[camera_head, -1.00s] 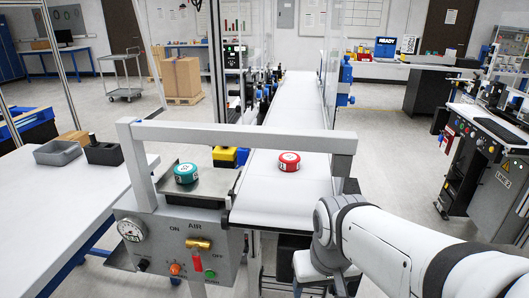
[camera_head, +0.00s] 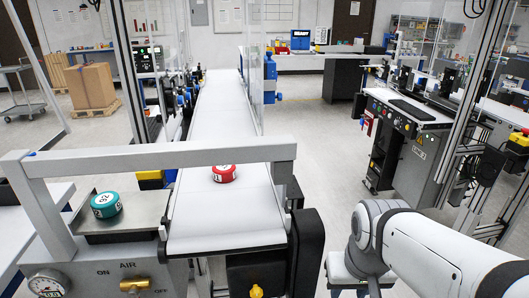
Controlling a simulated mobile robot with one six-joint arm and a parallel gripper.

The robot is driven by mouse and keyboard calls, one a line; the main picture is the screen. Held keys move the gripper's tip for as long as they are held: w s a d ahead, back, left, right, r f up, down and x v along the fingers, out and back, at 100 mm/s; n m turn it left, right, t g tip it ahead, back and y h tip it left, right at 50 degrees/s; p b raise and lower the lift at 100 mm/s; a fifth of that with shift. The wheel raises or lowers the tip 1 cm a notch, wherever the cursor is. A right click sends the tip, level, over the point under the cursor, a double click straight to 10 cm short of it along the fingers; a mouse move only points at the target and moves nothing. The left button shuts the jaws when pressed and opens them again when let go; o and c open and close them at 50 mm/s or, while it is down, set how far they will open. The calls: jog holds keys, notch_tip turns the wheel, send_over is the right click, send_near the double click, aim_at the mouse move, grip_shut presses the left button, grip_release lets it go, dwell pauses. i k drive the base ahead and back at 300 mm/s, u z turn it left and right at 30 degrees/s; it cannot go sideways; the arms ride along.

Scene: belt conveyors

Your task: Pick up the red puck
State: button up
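The red puck (camera_head: 223,173) with a white label lies on the near part of the white conveyor belt (camera_head: 218,222). It sits just beyond the grey crossbar frame (camera_head: 150,158) that spans the belt's near end. My arm shows at the lower right, apart from the puck and to the right of the belt. My gripper is not in the picture; only arm links show.
A teal puck (camera_head: 106,204) lies on a metal plate (camera_head: 124,222) left of the belt. An air panel with a gauge (camera_head: 47,284) is below it. Clear guard panels stand along the belt farther back. Open floor lies to the right of the belt.

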aim_at(223, 174)
jog(key=z, duration=0.95)
jog(key=i, duration=1.3)
jog(key=u, duration=2.45)
jog(key=k, duration=0.8)
jog(key=z, duration=0.05)
jog(key=i, duration=0.8)
jog(key=u, duration=0.15)
